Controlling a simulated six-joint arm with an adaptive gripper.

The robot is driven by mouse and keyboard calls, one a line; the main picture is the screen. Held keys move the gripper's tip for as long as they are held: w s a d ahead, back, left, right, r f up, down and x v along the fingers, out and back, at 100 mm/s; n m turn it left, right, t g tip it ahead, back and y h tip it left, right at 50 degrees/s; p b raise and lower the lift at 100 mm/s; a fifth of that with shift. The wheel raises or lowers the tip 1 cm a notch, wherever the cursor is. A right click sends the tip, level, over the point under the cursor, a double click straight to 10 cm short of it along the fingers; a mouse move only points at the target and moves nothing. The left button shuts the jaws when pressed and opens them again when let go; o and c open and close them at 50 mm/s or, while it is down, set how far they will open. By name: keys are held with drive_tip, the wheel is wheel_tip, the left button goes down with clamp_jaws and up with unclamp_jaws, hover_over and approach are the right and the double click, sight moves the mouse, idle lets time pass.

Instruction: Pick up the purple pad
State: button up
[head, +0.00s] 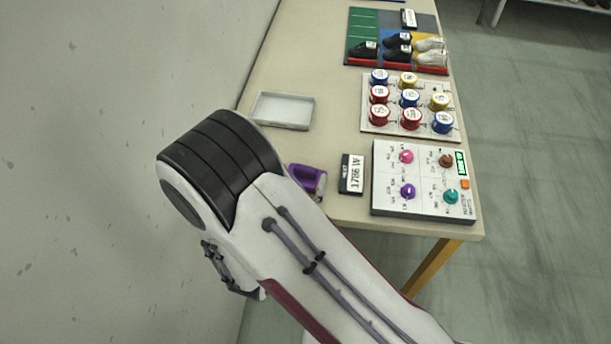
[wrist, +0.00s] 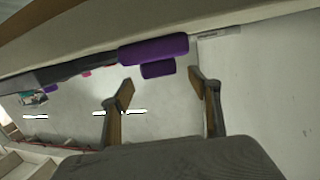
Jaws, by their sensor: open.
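The purple pad (wrist: 153,48) shows at the top middle of the wrist view as a rounded purple bar with a smaller purple block under it. It lies beyond the fingertips, apart from them. My gripper (wrist: 161,82) is open, its two fingers spread wide with nothing between them. In the head view a purple item with a light grey part (head: 308,180) lies on the table beside my arm, partly hidden by it. It looks like the same pad. My gripper is hidden behind my arm in the head view.
On the table (head: 335,60) stand a shallow grey tray (head: 283,110), a black-and-white label card (head: 351,173), a knob panel (head: 424,180), a board of coloured cans (head: 409,104) and a shoe mat (head: 365,27). A wall runs along the left. The table's front edge is close to the pad.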

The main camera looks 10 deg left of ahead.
drive_tip(key=shift+w+d+f, duration=0.15)
drive_tip(key=shift+w+d, duration=0.05)
drive_tip(key=shift+w, duration=0.5)
drive_tip(key=c, duration=1.2)
